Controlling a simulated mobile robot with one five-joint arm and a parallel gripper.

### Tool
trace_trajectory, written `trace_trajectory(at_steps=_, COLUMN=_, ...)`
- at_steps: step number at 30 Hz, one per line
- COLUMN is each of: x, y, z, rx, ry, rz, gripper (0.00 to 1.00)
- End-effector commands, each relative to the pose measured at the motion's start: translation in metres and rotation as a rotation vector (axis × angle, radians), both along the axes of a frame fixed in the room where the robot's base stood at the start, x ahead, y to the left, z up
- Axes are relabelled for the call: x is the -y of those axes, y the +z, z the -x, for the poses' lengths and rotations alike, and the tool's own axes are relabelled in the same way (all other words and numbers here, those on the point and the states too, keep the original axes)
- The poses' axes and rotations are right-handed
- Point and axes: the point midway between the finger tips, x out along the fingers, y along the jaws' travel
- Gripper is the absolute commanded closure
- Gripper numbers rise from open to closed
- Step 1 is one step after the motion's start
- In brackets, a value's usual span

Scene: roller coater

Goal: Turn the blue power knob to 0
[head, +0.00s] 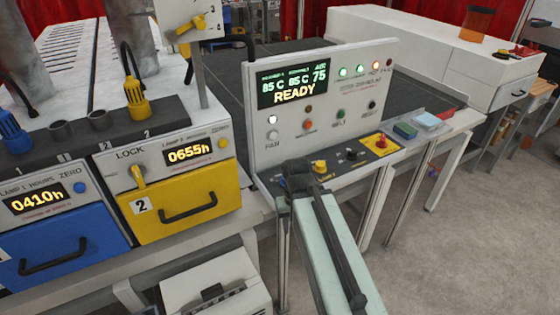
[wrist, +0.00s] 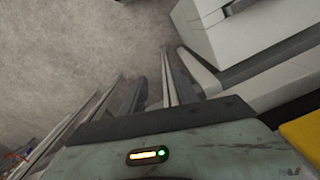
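A small blue spot, likely the blue power knob (head: 282,181), shows at the left end of the sloped control ledge (head: 338,170) below the READY display. It is too small and too covered to read its setting. My gripper (head: 298,184) is at the far end of my pale green arm, just right of the blue spot and in front of the ledge. I cannot tell whether it touches anything, or whether its fingers are open or shut. The wrist view shows neither the knob nor clear fingertips.
A yellow knob (head: 319,167), black knobs (head: 355,154) and a red button on yellow (head: 381,142) sit along the ledge. A yellow lamp drawer (head: 180,200) and a blue drawer (head: 60,245) stand left. Grey floor (head: 455,240) lies open at right.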

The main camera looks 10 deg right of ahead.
Motion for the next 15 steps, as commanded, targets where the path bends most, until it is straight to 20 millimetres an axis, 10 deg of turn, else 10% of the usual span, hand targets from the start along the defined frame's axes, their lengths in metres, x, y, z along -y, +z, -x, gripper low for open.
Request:
trace_trajectory(at_steps=8, x=0.0, y=0.0, z=0.0, rx=0.0, ry=0.0, rz=0.0, gripper=0.64)
trace_trajectory(at_steps=10, x=0.0, y=0.003, z=0.0, rx=0.0, ry=0.0, rz=0.0, gripper=0.44)
trace_trajectory(at_steps=15, x=0.0, y=0.051, z=-0.005, rx=0.014, ry=-0.001, rz=0.0, gripper=0.43)
